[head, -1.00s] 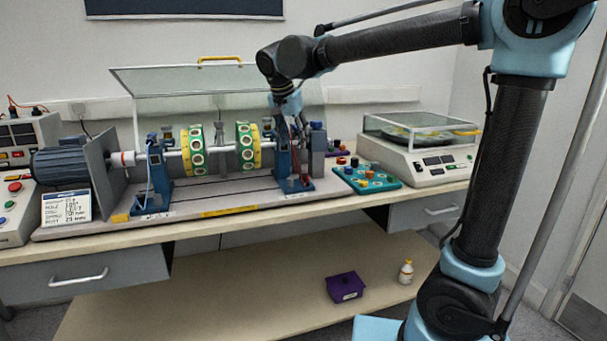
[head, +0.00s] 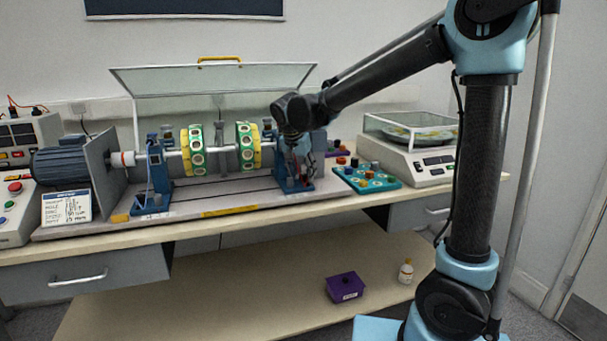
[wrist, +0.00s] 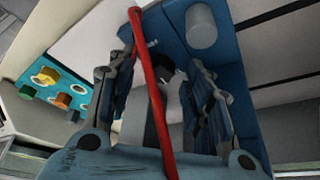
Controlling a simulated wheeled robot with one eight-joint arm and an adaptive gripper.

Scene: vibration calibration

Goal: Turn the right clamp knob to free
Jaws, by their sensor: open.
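The right blue bearing pedestal (head: 294,185) stands at the right end of the rig's shaft. My gripper (head: 298,168) is down in front of it and hides much of it. In the wrist view my gripper (wrist: 150,78) is open, its two dark fingers spread over the blue pedestal (wrist: 228,62). A small dark and pale part (wrist: 168,78) shows between the fingers; I cannot tell whether it is the right clamp knob. A long red strip (wrist: 150,85) crosses between the fingers, close to the camera.
A teal tray of coloured knobs (head: 366,180) lies right of the pedestal, with a glass-lidded balance (head: 430,165) beyond. Left along the shaft are green and yellow discs (head: 193,150) and the left pedestal (head: 152,190). A raised clear cover (head: 213,80) stands behind.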

